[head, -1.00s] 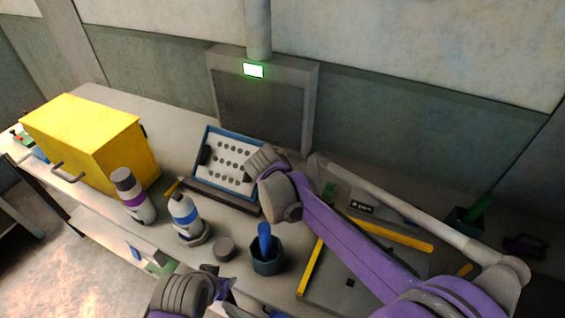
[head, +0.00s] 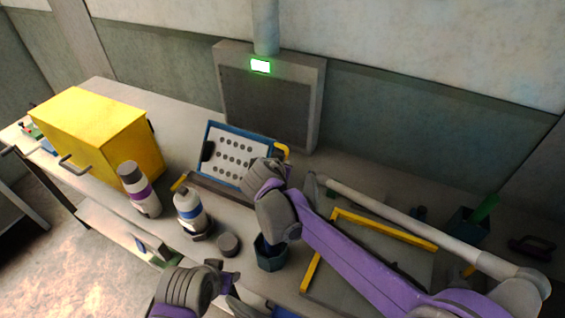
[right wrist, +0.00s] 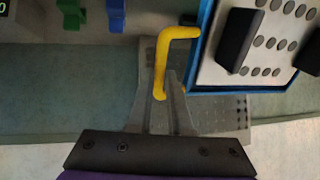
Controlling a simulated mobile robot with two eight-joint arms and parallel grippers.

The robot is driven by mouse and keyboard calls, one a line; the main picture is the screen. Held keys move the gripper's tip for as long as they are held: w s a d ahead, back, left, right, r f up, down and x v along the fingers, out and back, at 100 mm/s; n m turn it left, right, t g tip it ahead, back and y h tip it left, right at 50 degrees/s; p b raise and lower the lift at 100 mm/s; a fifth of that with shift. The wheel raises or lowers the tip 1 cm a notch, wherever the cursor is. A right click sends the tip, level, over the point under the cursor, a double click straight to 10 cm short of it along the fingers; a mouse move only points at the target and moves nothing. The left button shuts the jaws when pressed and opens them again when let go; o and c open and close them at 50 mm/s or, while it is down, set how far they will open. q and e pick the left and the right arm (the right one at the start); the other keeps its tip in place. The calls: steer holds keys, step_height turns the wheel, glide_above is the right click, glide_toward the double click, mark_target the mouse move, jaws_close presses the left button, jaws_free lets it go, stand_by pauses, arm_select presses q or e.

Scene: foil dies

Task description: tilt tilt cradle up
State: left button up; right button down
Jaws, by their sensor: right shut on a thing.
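The tilt cradle (head: 205,136) is a blue-framed tray with a white panel of dark round holes and a black block. In the head view it stands sloped at the back middle of the bench. A yellow handle (head: 284,150) sticks out at its right side. In the right wrist view the blue frame (right wrist: 204,35) is at the upper right and the handle (right wrist: 183,33) lies between my fingers. My right gripper (right wrist: 164,92) is shut on this handle; in the head view my wrist covers the cradle's right part. My left gripper (head: 236,284) is low in the head view, its fingers unclear.
A yellow box (head: 95,135) stands at the left. Two bottles, one purple-banded (head: 140,190) and one blue-banded (head: 188,212), stand in front of the cradle. A grey puck (head: 228,244) and a dark cup (head: 270,258) are nearby. A yellow-edged frame (head: 385,228) lies right, below my right arm.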

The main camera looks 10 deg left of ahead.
steer(key=c, duration=0.8)
jaws_free()
steer(key=shift+s+a, duration=0.15)
steer(key=shift+c, duration=0.2)
steer(key=shift+r, duration=0.1)
steer(key=v, duration=1)
steer(key=shift+s+r, duration=0.25)
